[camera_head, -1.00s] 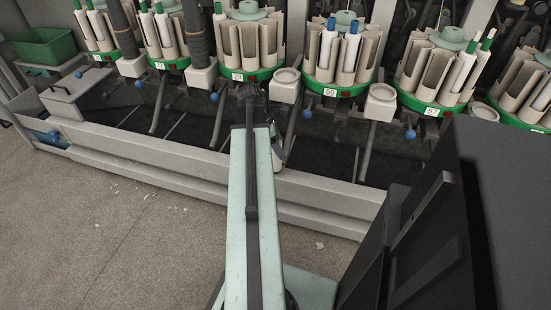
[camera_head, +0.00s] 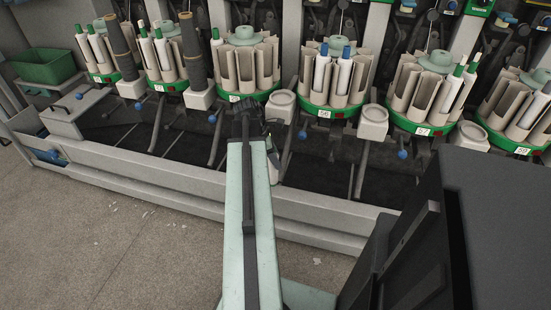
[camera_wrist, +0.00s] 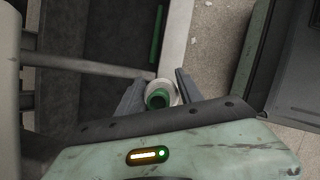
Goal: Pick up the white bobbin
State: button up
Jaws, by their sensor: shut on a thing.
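The white bobbin (camera_wrist: 176,92), with a green end (camera_wrist: 158,98) facing the camera, is between the two dark fingers of my gripper (camera_wrist: 160,91) in the wrist view. The fingers are shut on it from both sides. In the head view a small pale part of the bobbin (camera_head: 274,170) shows just right of my arm's far end; my arm hides most of the grip. The bobbin is in front of the machine, over its front trough. Its far end is hidden in the wrist view.
Round green-based magazines, one of them (camera_head: 335,112) holding blue-tipped and white bobbins, line the machine. Grey rods (camera_head: 211,150) and blue knobs stick out below them. A pale rail (camera_head: 180,185) edges the dark trough. A green bin (camera_head: 45,66) stands far left.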

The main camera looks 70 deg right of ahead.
notch_tip(320, 180, up, 25)
jog(key=p, duration=2.3)
jog(key=shift+f, duration=0.15)
jog(key=shift+w+f, duration=0.1)
jog(key=shift+w, duration=0.05)
